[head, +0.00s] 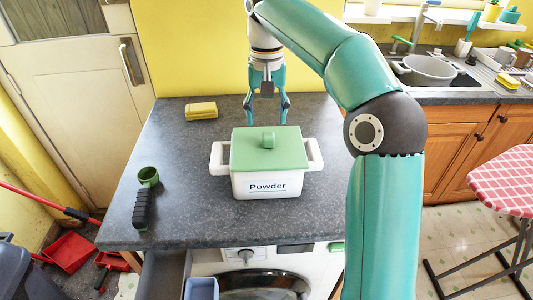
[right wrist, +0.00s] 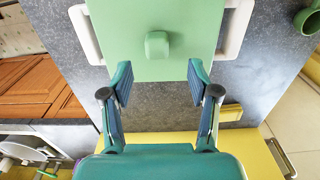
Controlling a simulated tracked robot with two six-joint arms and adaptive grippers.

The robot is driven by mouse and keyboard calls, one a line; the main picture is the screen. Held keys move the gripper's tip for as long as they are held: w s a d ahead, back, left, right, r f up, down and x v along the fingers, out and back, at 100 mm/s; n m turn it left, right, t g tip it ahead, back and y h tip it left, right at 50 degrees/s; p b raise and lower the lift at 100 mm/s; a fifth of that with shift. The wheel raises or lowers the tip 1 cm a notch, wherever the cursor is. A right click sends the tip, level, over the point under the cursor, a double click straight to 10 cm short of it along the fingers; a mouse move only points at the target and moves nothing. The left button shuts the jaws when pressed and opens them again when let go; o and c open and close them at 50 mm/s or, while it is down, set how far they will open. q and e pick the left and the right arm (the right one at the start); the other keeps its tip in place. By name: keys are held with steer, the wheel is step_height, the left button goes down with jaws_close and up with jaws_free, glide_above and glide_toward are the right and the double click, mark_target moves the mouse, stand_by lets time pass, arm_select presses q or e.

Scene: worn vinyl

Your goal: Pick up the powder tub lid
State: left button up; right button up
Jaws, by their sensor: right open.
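The powder tub (head: 268,184) is white with side handles and a "Powder" label, and stands on the dark worktop. Its green lid (head: 253,152) lies flat on top, with a small raised knob (head: 268,139) in the middle. My right gripper (head: 268,113) is open and empty, pointing down just behind the tub. In the right wrist view, the lid (right wrist: 180,15) and its knob (right wrist: 157,44) show ahead of the spread fingers (right wrist: 159,85), with nothing between them. My left gripper is in neither view.
A yellow sponge (head: 201,110) lies at the back left of the worktop (head: 190,150). A green cup (head: 148,177) and a black brush-like item (head: 141,209) are near the left edge. An open drawer (head: 163,275) and a washing machine are below. A yellow wall is behind.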

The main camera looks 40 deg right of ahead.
mark_target(268, 132)
steer(key=shift+d+f+b, duration=0.15)
steer(key=shift+f+b, duration=0.15)
steer(key=shift+f, duration=1.15)
steer(key=shift+d+f+b, duration=0.1)
steer(key=shift+f+b, duration=0.15)
steer(key=shift+f, duration=1.2)
steer(key=shift+c, duration=0.3)
jaws_close()
steer(key=shift+r, duration=0.1)
